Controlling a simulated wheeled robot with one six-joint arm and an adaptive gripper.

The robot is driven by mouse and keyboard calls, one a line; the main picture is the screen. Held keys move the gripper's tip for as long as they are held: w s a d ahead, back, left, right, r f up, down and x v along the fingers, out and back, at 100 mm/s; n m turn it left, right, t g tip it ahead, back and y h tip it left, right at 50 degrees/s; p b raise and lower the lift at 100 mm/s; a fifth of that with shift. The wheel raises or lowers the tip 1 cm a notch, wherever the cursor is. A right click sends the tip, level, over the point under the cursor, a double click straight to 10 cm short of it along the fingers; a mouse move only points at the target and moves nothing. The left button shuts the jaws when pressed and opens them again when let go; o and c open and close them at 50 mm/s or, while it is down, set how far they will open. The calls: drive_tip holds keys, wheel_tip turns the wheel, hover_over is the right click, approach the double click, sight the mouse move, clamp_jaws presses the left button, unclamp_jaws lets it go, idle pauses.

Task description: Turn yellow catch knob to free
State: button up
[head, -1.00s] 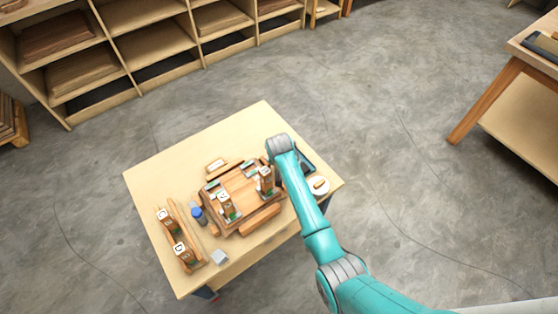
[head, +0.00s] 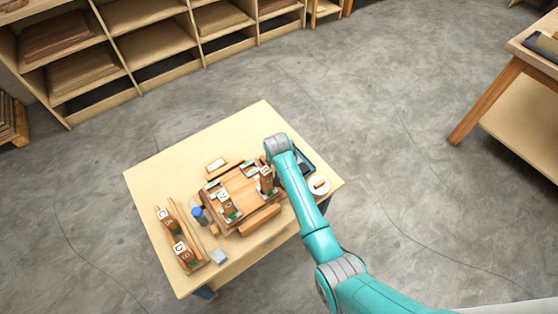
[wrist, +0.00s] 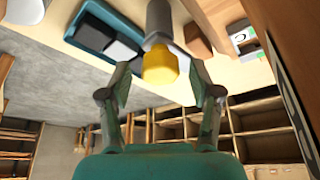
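The yellow catch knob (wrist: 159,66) shows in the wrist view on the end of a grey cylindrical shaft (wrist: 159,20). My gripper (wrist: 163,72) has its two fingers spread on either side of the knob. A narrow gap seems to remain between fingertips and knob, so the fingers look open around it, not closed. In the head view my wrist (head: 278,147) is over the right part of the table, beside the wooden fixture (head: 240,190). It hides the knob and the fingers there.
The table (head: 150,180) bears a dark tray (head: 305,160), a white round dish (head: 319,186), a blue-capped bottle (head: 199,215) and a wooden rack (head: 183,250) at left. Wooden blocks with white labels stand on the fixture, close to my wrist. Shelves (head: 140,45) stand at the back.

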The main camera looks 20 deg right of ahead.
drive_tip(key=shift+r, duration=0.15)
drive_tip(key=v, duration=1.1)
drive_tip(key=shift+s+r, duration=0.25)
drive_tip(key=shift+r, duration=0.05)
